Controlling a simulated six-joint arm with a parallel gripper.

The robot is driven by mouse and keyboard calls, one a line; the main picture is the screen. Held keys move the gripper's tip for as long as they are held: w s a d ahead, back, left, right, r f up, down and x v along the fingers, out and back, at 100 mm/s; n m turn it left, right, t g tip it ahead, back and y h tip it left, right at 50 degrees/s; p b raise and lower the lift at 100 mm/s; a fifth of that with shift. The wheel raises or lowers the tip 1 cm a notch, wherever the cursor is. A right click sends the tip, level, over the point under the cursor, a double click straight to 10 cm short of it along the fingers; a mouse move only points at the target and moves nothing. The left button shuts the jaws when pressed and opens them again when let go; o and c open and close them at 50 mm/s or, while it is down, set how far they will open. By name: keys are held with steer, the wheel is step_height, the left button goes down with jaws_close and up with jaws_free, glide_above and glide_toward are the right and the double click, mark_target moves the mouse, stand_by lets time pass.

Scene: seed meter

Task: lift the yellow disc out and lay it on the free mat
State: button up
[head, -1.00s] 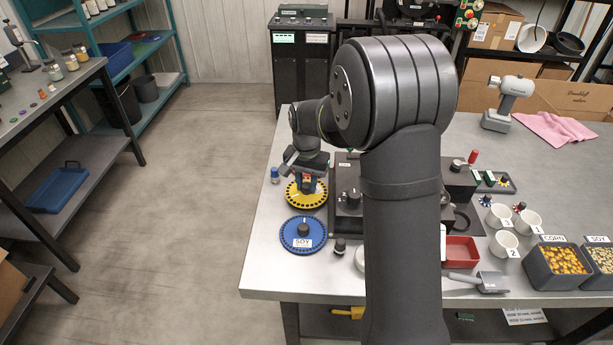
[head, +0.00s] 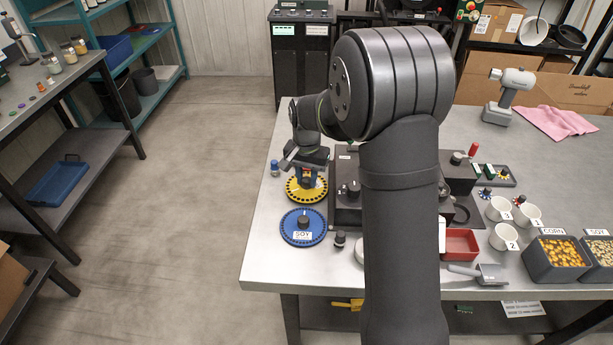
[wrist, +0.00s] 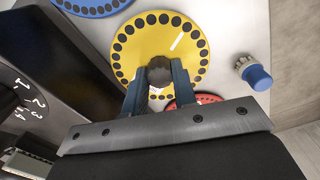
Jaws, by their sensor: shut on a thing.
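The yellow disc (head: 292,191) lies flat at the left of the bench, beside the black machine. In the wrist view the yellow disc (wrist: 194,62) has a ring of dark holes, a white line and a dark central knob (wrist: 160,68). My gripper (wrist: 158,77) is shut on that knob, its fingers on either side. In the head view my gripper (head: 307,181) hides part of the disc. I cannot tell whether the disc is clear of the surface below. I cannot make out a free mat; it may be hidden.
A blue disc labelled SOY (head: 290,229) lies just in front of the yellow one. A red disc (wrist: 207,98) shows partly behind my fingers. A small blue-capped item (wrist: 257,77) stands nearby. The black machine (head: 345,209) stands close on the right.

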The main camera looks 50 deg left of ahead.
steer(key=shift+f, duration=0.3)
steer(key=o, duration=1.3)
steer(key=shift+o, duration=0.2)
steer(key=shift+r, duration=0.1)
steer(key=shift+r, duration=2.9)
step_height(320, 180, down, 6)
steer(key=shift+r, duration=0.1)
